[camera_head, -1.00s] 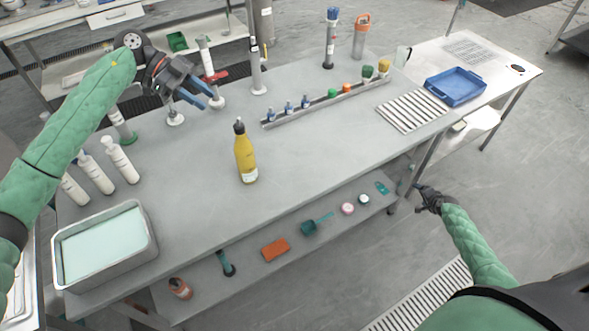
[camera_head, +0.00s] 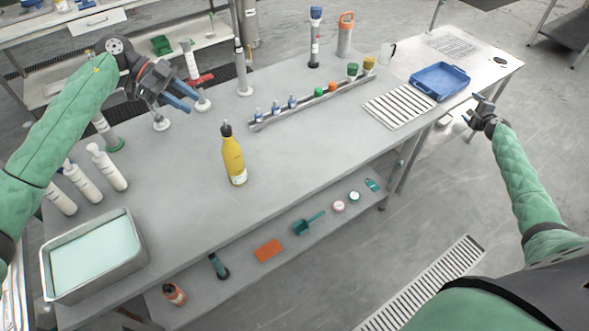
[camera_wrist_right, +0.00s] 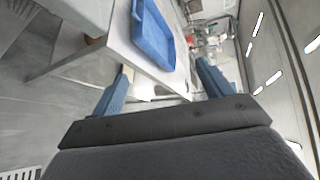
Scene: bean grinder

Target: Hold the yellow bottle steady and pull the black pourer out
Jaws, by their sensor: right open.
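The yellow bottle (camera_head: 234,163) stands upright near the middle of the grey table. The black pourer (camera_head: 226,131) sits in its neck. My left gripper (camera_head: 184,97) is above the table, up and to the left of the bottle and apart from it; its blue fingers look spread and empty. My right gripper (camera_head: 480,103) is beyond the table's right end, near the white side table, far from the bottle. In the right wrist view its blue fingers (camera_wrist_right: 165,85) are wide apart with nothing between them.
A metal rack (camera_head: 310,98) of small bottles runs behind the yellow bottle. A blue tray (camera_head: 440,81) and slatted plate (camera_head: 400,107) lie to the right. White bottles (camera_head: 107,167) and a metal basin (camera_head: 93,256) are at left. The table right of the bottle is clear.

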